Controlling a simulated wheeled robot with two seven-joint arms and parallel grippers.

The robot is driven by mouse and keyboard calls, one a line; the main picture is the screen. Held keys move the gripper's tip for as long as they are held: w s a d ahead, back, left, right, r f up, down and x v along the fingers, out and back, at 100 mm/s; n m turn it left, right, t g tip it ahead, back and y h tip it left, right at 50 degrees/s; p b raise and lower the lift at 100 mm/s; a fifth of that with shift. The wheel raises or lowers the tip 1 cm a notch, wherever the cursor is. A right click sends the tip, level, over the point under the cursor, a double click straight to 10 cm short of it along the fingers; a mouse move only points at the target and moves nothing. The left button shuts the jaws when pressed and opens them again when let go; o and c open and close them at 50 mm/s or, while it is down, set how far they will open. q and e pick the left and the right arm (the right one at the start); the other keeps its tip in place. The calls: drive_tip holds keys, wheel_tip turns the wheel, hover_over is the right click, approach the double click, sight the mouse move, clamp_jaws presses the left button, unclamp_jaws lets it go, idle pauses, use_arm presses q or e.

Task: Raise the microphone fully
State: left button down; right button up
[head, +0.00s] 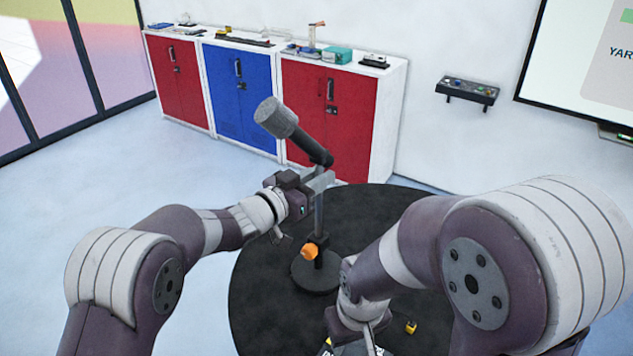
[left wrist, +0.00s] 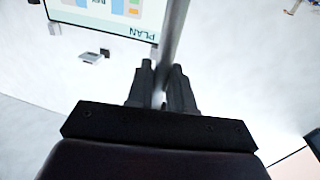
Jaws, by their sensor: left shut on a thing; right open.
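The microphone has a grey cylindrical head (head: 276,117) on a dark tilted arm, above a thin grey pole (head: 319,212). The pole stands upright on a round dark base (head: 315,274), with an orange knob (head: 309,251) low on a black collar. My left gripper (head: 319,182) is shut on the upper pole, just below the tilted arm. In the left wrist view the pole (left wrist: 175,30) passes between its two fingers. My right gripper (head: 368,340) is low at the bottom edge, to the right of the base, mostly hidden by my own arm; its fingertips are hard to see.
The base stands on a round black mat (head: 262,290). A small yellow object (head: 411,327) lies on the mat at the right. Red and blue cabinets (head: 240,92) line the back wall. A control box (head: 467,91) and a screen (head: 585,60) are on the wall.

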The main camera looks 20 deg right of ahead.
use_arm(q)
drive_tip(key=shift+s+d, duration=0.1)
drive_tip(key=c, duration=1.2)
unclamp_jaws()
drive_tip(key=shift+o, duration=0.2)
drive_tip(key=shift+w+f, duration=0.1)
drive_tip(key=shift+w, duration=0.15)
use_arm(e)
drive_tip(key=shift+w+d, duration=0.15)
drive_tip(key=shift+w, duration=0.05)
drive_tip(key=shift+s+f+b, duration=0.15)
drive_tip(key=shift+f+b, duration=0.7)
use_arm(q)
drive_tip(key=v, duration=1.2)
drive_tip(key=shift+a, duration=0.25)
